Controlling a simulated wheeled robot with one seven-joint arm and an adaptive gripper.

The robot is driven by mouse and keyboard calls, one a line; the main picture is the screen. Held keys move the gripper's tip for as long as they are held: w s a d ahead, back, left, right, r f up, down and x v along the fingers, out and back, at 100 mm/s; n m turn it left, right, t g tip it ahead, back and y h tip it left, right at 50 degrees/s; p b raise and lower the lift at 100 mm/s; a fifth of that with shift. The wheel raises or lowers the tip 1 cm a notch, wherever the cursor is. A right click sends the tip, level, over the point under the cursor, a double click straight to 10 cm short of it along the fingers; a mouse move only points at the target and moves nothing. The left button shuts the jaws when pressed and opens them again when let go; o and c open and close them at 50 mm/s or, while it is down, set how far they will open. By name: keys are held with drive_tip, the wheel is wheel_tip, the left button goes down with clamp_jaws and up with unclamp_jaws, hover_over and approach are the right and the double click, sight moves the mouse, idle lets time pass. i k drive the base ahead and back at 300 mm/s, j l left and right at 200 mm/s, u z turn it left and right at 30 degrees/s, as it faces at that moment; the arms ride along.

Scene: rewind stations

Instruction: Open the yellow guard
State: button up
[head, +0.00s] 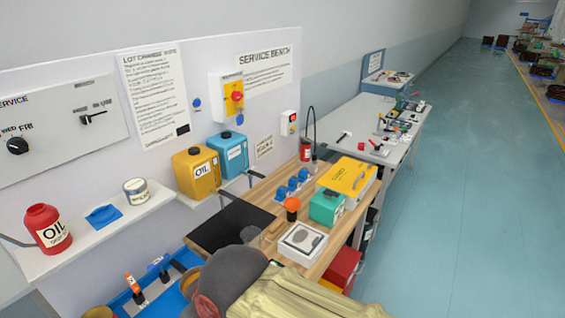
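A case with a yellow top (347,177) and small dark lettering sits on the wooden bench top, right of centre. Its top looks flat and closed over a pale body. It may be the yellow guard, but I cannot read the lettering surely. A yellow switch plate (229,88) with a red rotary knob (237,96) is on the wall panel, below the service bench sign. My gripper is not in view.
A grey cap-like shape (236,272) and beige cloth (300,296), perhaps a person, fill the bottom front. The wooden bench (268,187) holds a green box (326,207), blue parts and a white device (302,243). Open blue floor (455,200) lies to the right.

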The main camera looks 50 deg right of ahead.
sight(348, 177)
drive_tip(key=z, duration=2.25)
drive_tip(key=i+l+u, duration=0.15)
drive_tip(key=i+l, duration=0.3)
drive_tip(key=i+l+u, duration=0.1)
drive_tip(key=i+l, duration=0.35)
drive_tip(key=i+l+u, duration=0.15)
drive_tip(key=i+l, duration=0.3)
drive_tip(key=l, duration=0.15)
drive_tip(key=i+l+u, duration=0.1)
drive_tip(key=i+l, duration=0.3)
drive_tip(key=l, duration=0.15)
